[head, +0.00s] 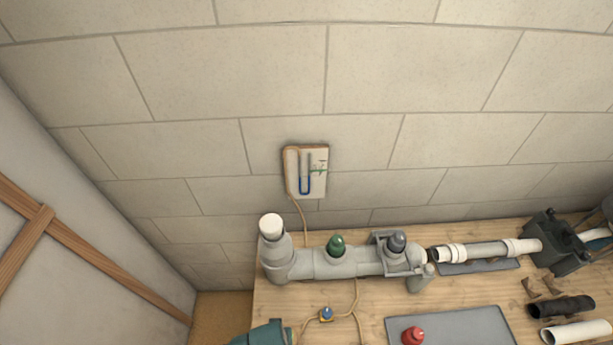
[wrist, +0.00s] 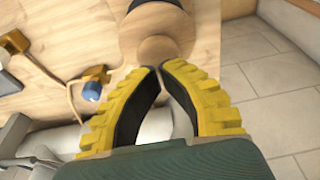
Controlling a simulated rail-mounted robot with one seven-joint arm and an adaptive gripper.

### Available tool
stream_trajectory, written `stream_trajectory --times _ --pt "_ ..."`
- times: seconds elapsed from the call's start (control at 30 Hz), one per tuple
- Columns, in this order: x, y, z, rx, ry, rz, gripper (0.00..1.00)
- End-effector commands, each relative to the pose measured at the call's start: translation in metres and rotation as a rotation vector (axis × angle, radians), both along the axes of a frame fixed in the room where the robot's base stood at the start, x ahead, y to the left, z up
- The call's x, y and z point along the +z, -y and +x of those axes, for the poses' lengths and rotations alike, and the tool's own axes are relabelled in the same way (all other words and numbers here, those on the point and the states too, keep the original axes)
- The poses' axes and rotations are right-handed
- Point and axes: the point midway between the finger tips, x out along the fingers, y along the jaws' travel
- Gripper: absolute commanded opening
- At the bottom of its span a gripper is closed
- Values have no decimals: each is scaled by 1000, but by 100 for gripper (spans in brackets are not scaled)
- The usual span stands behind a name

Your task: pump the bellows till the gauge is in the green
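The gauge (head: 305,172) is a small white wall board with a blue U-shaped tube and a green mark at its right. The blue column stands higher on the left; exact levels are too small to read. In the wrist view, a round wooden knob (wrist: 158,48) on a wooden disc (wrist: 135,25) looks like the top of the bellows; its folds are hidden. My gripper (wrist: 162,68) has yellow ribbed fingers with black pads. Its tips are nearly together at the knob's near edge, with nothing seen between them. Contact with the knob cannot be told.
A grey pipe (head: 335,263) with green and dark plugs runs along the back of the bench. A blue-knobbed valve (head: 327,313) with thin tan hose lies beside my gripper. A grey mat (head: 455,330) holds a red piece (head: 412,336). Loose pipes and a dark vise (head: 556,243) are at right.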

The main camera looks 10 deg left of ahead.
Motion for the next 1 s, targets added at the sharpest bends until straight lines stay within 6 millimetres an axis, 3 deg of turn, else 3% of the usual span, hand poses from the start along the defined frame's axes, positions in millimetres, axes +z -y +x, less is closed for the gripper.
stream_trajectory --times 0.9,1.0 --pt "-49 0 0 0 -1 0 0" --pt "-46 0 0 0 -1 0 0"
